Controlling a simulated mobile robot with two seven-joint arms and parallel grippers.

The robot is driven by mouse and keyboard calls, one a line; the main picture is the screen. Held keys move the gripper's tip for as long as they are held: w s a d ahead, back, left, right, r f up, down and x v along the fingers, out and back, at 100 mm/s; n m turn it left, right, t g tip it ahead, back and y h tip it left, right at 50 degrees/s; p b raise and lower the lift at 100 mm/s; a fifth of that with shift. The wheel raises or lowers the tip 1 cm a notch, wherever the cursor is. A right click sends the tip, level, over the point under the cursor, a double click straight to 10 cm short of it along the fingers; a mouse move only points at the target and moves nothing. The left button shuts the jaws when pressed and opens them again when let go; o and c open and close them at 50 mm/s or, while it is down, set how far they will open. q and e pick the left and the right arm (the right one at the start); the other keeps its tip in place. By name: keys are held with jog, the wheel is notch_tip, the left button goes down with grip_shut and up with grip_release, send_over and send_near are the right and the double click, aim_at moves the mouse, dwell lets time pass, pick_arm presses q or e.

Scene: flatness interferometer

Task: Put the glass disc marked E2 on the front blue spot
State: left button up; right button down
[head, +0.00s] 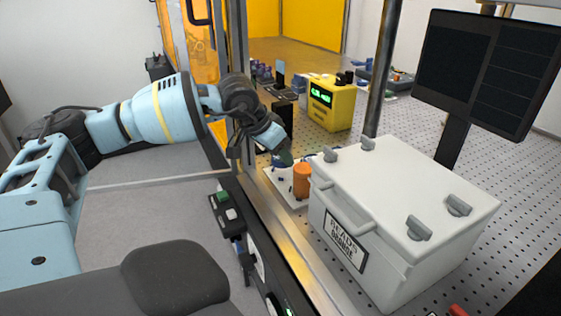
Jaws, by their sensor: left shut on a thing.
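My left gripper (279,150) reaches in from the left over the edge of the perforated table, pointing down and to the right. It is shut on a small dark greenish piece (286,157), which looks like a glass disc seen nearly edge-on; no E2 mark can be read on it. Just below is a white plate (278,184) bearing small blue parts and an orange cylinder (302,180). I cannot tell whether the held piece touches anything there. No front blue spot can be made out for certain. My right gripper is not in view.
A large white lidded box (405,200) with grey latches and a label stands close on the right of the plate. A yellow instrument (331,105) with a green display stands behind. A metal post (382,70) and a dark panel (488,70) rise beyond the box.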

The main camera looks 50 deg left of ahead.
aim_at(277, 158)
pick_arm(q)
jog(key=shift+w+d+r, duration=0.1)
jog(key=shift+w+d, duration=0.05)
jog(key=shift+w, duration=0.45)
notch_tip(277, 158, down, 3)
jog(key=shift+r, duration=0.15)
jog(key=shift+s+f, duration=0.1)
jog(key=shift+f, duration=0.4)
jog(key=shift+f, duration=0.2)
jog(key=o, duration=1)
jog(key=shift+r, duration=0.1)
